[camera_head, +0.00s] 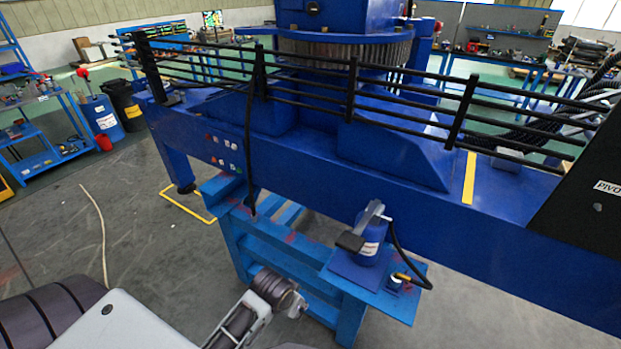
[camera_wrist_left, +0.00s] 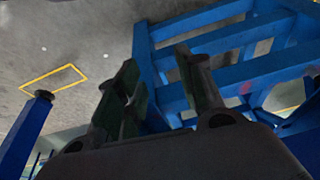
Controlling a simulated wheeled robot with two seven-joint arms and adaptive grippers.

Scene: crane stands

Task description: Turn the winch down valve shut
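No winch down valve can be picked out with certainty. A cluster of small red, white and green marks or knobs (camera_head: 223,153) shows on the side of the blue beam in the head view, too small to read. My left arm (camera_head: 236,325) reaches in from the bottom left, in front of the blue stand (camera_head: 240,243). In the left wrist view my left gripper (camera_wrist_left: 160,66) has its two dark fingers spread apart with nothing between them. The stand's bars lie beyond the fingers. My right gripper is out of view.
A blue pump bottle (camera_head: 370,246) with a lever stands on a small blue shelf (camera_head: 408,307). A black hose (camera_head: 249,150) hangs past the beam. Black rails (camera_head: 352,92) run along the top. Grey floor (camera_head: 105,210) is open at left.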

